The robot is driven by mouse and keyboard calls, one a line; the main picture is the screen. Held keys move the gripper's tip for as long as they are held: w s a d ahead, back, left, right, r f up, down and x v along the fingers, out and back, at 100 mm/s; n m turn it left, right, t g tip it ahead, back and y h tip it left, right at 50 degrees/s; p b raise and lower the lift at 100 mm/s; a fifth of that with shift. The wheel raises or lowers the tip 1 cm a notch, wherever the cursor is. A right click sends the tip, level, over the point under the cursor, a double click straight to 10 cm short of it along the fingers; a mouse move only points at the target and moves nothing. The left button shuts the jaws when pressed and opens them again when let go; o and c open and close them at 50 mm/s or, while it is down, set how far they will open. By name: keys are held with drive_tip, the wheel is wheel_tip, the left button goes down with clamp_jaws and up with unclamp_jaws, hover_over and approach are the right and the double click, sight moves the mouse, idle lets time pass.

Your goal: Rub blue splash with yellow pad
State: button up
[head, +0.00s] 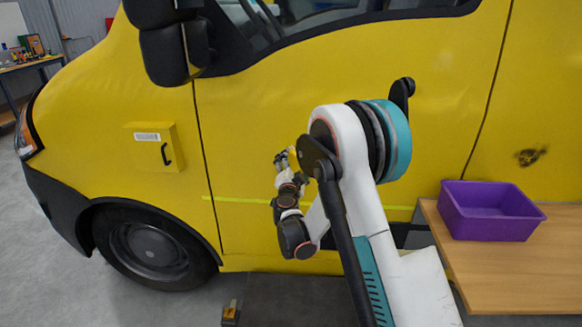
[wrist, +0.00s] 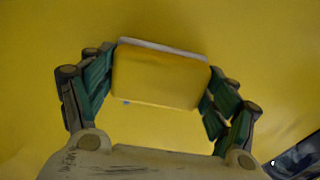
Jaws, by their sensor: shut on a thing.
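My gripper (head: 283,160) is in front of the yellow van's door (head: 250,130), left of my arm's large joint. In the wrist view, its fingers are shut on the yellow pad (wrist: 160,79), which has a pale strip along its far edge. The pad is held against or very close to the yellow panel (wrist: 260,40); I cannot tell whether it touches. A tiny bluish speck (wrist: 125,102) shows at the pad's lower left edge, perhaps part of the blue splash. The rest of the splash is not visible, and my arm hides part of the door in the head view.
A purple bin (head: 488,222) stands on a wooden table (head: 520,272) at the right. A dark smudge (head: 530,157) is on the van above it. A small yellow box with a black handle (head: 153,146) sticks out of the van at the left. The black mirror (head: 168,50) juts out above.

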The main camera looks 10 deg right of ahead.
drive_tip(key=s+d+b, duration=0.2)
drive_tip(key=d, duration=0.5)
drive_tip(key=shift+s, duration=0.15)
idle(0.4)
drive_tip(key=shift+w+a+b, duration=0.15)
drive_tip(key=shift+w+a, duration=0.3)
drive_tip(key=shift+a, duration=0.85)
drive_tip(key=shift+w+a+b, duration=0.15)
drive_tip(key=shift+w+a, duration=0.25)
drive_tip(key=shift+a, duration=0.85)
drive_tip(key=shift+w+a+b, duration=0.15)
drive_tip(key=shift+w+a, duration=0.3)
drive_tip(key=shift+a, duration=0.85)
drive_tip(key=v, duration=0.6)
